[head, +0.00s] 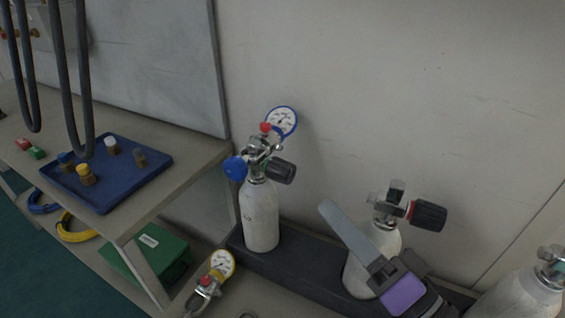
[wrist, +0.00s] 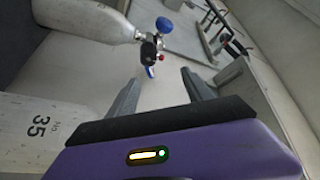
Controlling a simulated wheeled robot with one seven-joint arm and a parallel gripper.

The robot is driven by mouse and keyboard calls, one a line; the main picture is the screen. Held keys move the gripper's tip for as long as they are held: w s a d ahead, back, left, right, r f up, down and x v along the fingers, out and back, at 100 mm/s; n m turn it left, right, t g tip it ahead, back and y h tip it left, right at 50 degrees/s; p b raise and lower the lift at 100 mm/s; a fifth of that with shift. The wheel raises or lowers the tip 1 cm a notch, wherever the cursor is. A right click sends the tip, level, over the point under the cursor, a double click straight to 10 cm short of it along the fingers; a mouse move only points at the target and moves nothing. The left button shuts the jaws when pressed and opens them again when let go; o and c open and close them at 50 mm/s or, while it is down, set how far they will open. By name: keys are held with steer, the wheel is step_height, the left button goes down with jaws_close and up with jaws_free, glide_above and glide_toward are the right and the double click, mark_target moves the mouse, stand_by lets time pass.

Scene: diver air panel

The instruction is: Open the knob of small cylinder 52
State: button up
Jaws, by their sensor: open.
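Three white small cylinders stand at the right in the head view: a left one (head: 260,215) with a gauge and regulator, a middle one (head: 357,278), and a right one (head: 522,298) cut by the frame edge. The middle one has a black knob (head: 429,215); the left one has a dark knob (head: 281,171) and a blue knob (head: 235,168). No number 52 is readable; the near cylinder in the wrist view (wrist: 30,125) reads 35. My gripper (wrist: 162,88) is open and empty. In the head view it is in front of the middle cylinder, hiding part of it.
A dark base (head: 300,275) holds the cylinders near the pale wall. A bench with a blue tray (head: 105,205) of small fittings is at the left. A loose gauge (head: 221,264) and a green box (head: 150,250) lie low down. Black hoses hang upper left.

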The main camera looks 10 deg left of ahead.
mark_target(290, 178)
steer(key=f+x, duration=0.1)
steer(key=x, duration=0.7)
steer(key=f+x, duration=0.1)
steer(key=x, duration=0.3)
steer(key=shift+w+a+f, duration=0.25)
steer(key=shift+w+a, duration=0.05)
steer(key=shift+w, duration=0.2)
jaws_close()
steer(key=shift+f+n+b, duration=0.3)
steer(key=shift+b, duration=0.6)
steer(key=n+y+b, duration=0.1)
steer(key=n+b, duration=0.1)
steer(key=b, duration=0.2)
steer(key=shift+b, duration=0.5)
steer(key=shift+r+n, duration=0.25)
steer(key=shift+n, duration=0.15)
